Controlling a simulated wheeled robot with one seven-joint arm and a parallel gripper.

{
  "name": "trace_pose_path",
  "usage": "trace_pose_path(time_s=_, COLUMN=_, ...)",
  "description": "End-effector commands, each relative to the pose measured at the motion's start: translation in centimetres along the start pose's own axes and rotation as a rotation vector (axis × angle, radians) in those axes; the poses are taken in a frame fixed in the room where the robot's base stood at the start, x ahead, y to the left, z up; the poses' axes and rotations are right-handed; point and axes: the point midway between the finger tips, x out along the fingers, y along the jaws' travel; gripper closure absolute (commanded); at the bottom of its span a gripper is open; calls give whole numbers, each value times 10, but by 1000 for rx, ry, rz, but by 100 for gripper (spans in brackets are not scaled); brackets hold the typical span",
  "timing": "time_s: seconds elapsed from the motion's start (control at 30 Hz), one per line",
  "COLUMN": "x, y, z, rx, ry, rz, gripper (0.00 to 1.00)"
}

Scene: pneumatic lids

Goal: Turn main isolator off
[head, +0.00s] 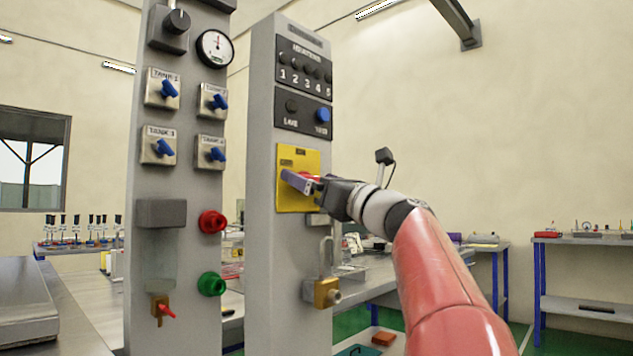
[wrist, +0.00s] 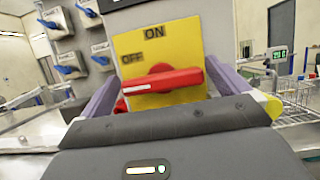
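The main isolator is a yellow plate (head: 288,200) on the grey column, with a red rotary handle (wrist: 165,81). In the wrist view the yellow plate (wrist: 190,38) reads ON at the top and OFF at upper left. The handle lies nearly level, its white-marked end at the left, just below the OFF label. My gripper (wrist: 163,76) is at the plate with its purple fingers wide apart, one near each end of the handle. I cannot tell whether either finger touches it. In the head view my gripper (head: 300,183) hides most of the handle.
Above the isolator is a panel with numbered knobs and a blue button (head: 322,115). A brass padlock (head: 326,293) hangs below. The left column carries blue tank valves, a gauge (head: 215,48), and red (head: 211,222) and green (head: 210,284) buttons. Benches stand behind.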

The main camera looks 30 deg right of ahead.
Motion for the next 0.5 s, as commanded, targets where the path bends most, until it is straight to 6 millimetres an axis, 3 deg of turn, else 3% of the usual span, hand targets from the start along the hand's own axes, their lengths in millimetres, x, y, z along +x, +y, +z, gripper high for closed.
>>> trace_pose_path(time_s=0.23, x=-10, y=-1, z=-2, rx=0, ry=1, rz=-4, gripper=0)
trace_pose_path(time_s=0.5, x=-56, y=0, z=-2, rx=-1, ry=0, rz=-3, gripper=0)
